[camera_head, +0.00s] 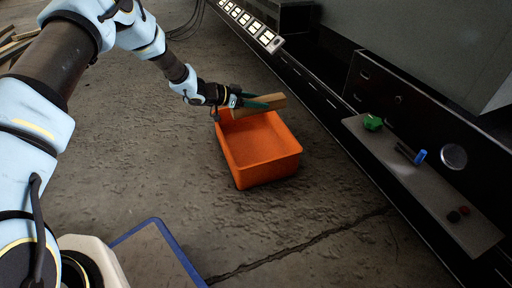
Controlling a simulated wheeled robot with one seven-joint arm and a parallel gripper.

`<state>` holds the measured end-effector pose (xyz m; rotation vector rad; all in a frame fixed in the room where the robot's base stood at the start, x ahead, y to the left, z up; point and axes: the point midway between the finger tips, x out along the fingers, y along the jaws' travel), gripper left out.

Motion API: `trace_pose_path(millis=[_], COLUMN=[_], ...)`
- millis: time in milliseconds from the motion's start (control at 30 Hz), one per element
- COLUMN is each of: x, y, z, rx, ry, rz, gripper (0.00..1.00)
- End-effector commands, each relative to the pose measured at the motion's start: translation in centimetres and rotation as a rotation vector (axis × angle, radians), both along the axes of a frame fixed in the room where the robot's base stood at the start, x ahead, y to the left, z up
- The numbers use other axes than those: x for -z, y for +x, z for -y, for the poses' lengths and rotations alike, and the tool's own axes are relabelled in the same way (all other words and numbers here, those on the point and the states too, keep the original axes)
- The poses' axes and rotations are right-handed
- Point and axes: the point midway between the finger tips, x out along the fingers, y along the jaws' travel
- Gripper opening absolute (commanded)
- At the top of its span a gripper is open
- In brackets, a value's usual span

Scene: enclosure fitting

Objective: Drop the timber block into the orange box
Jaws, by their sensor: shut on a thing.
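The timber block (272,101) is light brown and is held in my gripper (258,103). My gripper is shut on it, with the green fingers along the block. The block is over the far rim of the orange box; the exact height above it is hard to tell. The orange box (270,168) stands open on the floor, and the part of its inside that shows looks empty. The gripper and block hide part of the box's far edge.
A dark cabinet with a grey ledge (425,185) runs along the right. The ledge holds a green item (373,123), a blue-ended tool (420,156) and a round metal disc (453,157). A white switch strip (252,26) is behind. Concrete floor left of the box is clear.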

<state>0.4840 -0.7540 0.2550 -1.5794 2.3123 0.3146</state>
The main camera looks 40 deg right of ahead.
Motion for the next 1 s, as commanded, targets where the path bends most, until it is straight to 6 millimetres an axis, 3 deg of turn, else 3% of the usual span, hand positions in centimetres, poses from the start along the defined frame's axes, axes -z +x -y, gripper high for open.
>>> trace_pose_path(millis=[333,700,733,1000], x=[4.3,4.7,4.7,4.7], y=[0.0,0.0,0.0,0.0], z=[0.0,0.0,0.0,0.0], rx=[-0.001,-0.001,-0.001,-0.001], ry=[-0.001,-0.001,-0.001,-0.001], rz=[0.001,0.001,0.001,0.0], gripper=[0.0,0.0,0.57,0.87])
